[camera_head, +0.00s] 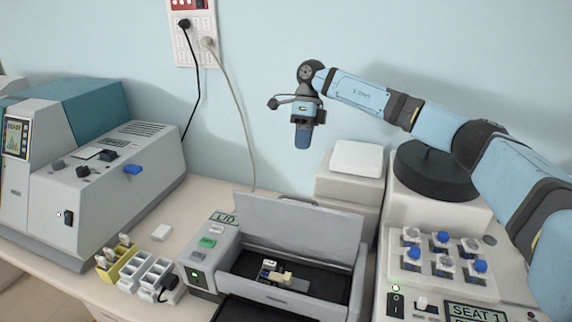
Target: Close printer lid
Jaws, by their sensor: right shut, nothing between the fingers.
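The grey printer (205,262) stands at the middle front of the bench. Its lid (300,228) is raised, standing up along the back edge with its flat inner face showing. The open bay below is dark and holds a small beige and blue item (277,273). A "LID" label and several buttons sit on the left panel. My right gripper (302,138) is shut and empty, pointing down, above the lid in the picture and apart from it. My left gripper is out of view.
A large grey and teal machine (120,165) stands at the left. Yellow and white racks (140,268) sit left of the printer. A white-topped box (356,158) and a unit with several blue-capped vials (440,262) stand at the right. A grey cable hangs behind the printer.

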